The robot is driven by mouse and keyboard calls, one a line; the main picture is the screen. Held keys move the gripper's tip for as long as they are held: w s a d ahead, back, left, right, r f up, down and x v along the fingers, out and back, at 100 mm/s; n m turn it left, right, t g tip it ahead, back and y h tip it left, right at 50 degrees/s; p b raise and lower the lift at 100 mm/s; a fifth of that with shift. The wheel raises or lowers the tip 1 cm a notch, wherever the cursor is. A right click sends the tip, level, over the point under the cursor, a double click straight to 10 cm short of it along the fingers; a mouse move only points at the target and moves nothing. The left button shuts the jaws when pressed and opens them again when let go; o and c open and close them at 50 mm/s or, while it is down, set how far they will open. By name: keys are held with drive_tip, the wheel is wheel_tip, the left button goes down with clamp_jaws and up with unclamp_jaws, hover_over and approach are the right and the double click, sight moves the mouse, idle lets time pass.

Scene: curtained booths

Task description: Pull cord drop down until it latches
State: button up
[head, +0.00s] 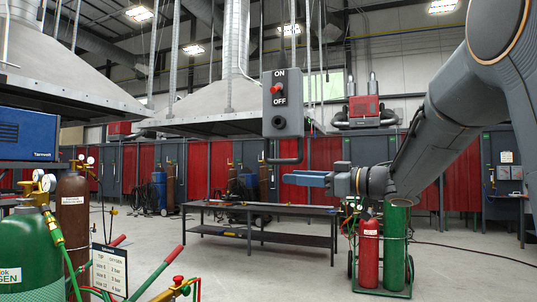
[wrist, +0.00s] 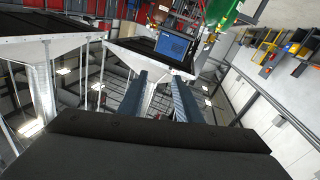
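The cord drop (head: 283,103) is a grey pendant box with a red button and ON and OFF lettering. It hangs upright from above near the middle of the head view. A dark bent handle bar (head: 288,161) shows at its lower end. My gripper (head: 286,179) is just below the handle in the picture, with its fingers pointing left. I cannot tell the depth gap between them. In the wrist view, the two fingers of my gripper (wrist: 159,78) stand apart with nothing between them. I cannot make out the cord drop in the wrist view.
A dark low workbench (head: 262,210) stands behind and below my gripper. Red and green cylinders (head: 396,245) stand on a cart at right. A green cylinder (head: 28,255), a brown one (head: 73,220) and a blue welder (head: 28,134) are at left. Open floor lies between.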

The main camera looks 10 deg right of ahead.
sight(273, 162)
drive_tip(key=s+r+n+g+y, duration=0.1)
drive_tip(key=s+r+g, duration=0.1)
drive_tip(key=s+a+r+n+g+p, duration=0.1)
drive_tip(key=s+r+g, duration=0.1)
drive_tip(key=shift+s+a+n+y, duration=0.1)
drive_tip(key=shift+s+n+y, duration=0.1)
drive_tip(key=shift+n+y, duration=0.2)
drive_tip(key=shift+p+x, duration=1.3)
drive_tip(key=shift+x, duration=2.5)
drive_tip(key=shift+w, duration=0.1)
clamp_jaws()
